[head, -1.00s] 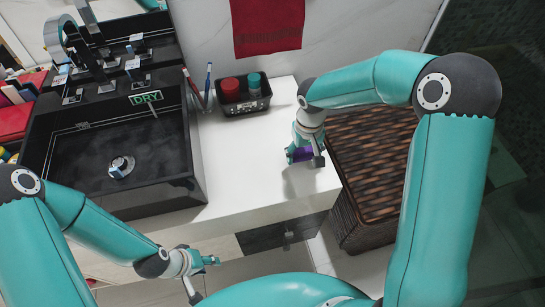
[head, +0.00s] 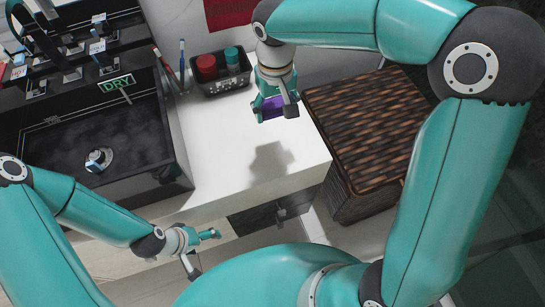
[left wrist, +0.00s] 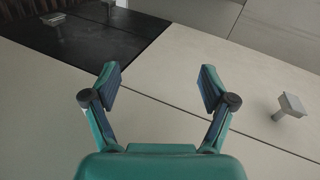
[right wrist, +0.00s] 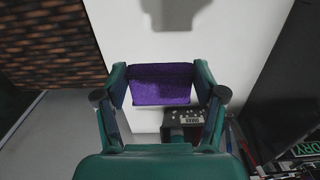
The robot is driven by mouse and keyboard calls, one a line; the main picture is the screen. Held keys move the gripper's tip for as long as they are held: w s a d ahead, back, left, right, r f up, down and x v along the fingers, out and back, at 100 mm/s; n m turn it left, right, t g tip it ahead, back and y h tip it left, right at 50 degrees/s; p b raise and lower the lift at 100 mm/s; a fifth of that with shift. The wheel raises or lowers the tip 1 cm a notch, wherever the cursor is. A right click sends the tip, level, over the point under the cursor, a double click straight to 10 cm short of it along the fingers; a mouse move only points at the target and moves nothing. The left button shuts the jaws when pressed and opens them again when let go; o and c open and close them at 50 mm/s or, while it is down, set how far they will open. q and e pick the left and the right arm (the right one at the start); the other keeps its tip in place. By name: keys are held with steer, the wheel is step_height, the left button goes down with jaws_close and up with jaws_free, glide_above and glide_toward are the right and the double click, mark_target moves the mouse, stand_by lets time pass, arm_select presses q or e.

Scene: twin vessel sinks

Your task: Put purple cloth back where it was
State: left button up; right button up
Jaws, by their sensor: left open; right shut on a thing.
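The purple cloth (head: 273,104) is a small folded block. My right gripper (head: 275,108) is shut on it and holds it above the white counter (head: 225,165), with a shadow on the counter below. In the right wrist view the cloth (right wrist: 161,84) sits between both fingers (right wrist: 163,88). My left gripper (head: 203,250) is open and empty, low in front of the cabinet; its spread fingers also show in the left wrist view (left wrist: 160,90).
A black basket (head: 222,82) with a red and a teal container stands at the counter's back. A black sink (head: 90,150) marked DRY is at left. A brown woven hamper (head: 365,130) stands right of the counter. The counter's front half is clear.

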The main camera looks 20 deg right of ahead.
step_height(320, 180, up, 6)
steer(key=f+b, duration=0.1)
glide_above(272, 162)
step_height(272, 162, down, 19)
steer(key=shift+r+b, duration=0.1)
steer(key=shift+b, duration=0.6)
steer(key=o, duration=0.9)
steer(key=shift+w, duration=0.1)
steer(key=shift+c, duration=0.2)
steer(key=o, duration=0.5)
steer(key=shift+c, duration=0.2)
